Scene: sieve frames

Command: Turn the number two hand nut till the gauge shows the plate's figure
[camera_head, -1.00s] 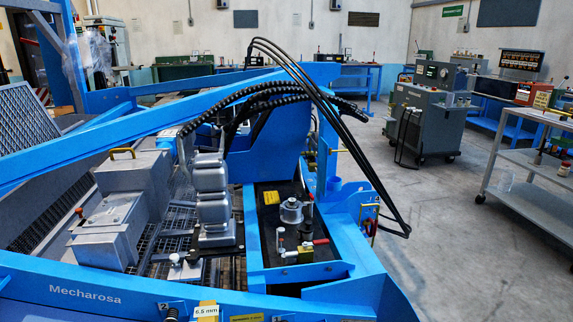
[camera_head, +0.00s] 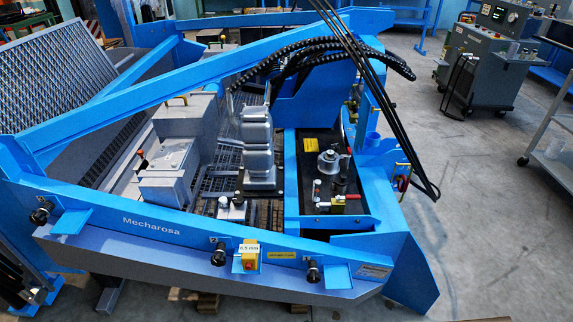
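A blue sieve frame marked Mecharosa (camera_head: 160,224) fills the middle of the view. Black hand nuts sit along its front beam: one at the left (camera_head: 41,213), one near the middle (camera_head: 218,255) and one at the right (camera_head: 313,271). I cannot read a number at any of them. I cannot make out a gauge reading. Neither gripper is in view.
Blue brackets (camera_head: 338,277) jut out near the nuts. A grey control cabinet (camera_head: 484,62) stands at the back right, with a grey shelf cart (camera_head: 553,150) at the right edge. Open concrete floor (camera_head: 470,220) lies right of the frame. Black hoses (camera_head: 385,110) arch over its right side.

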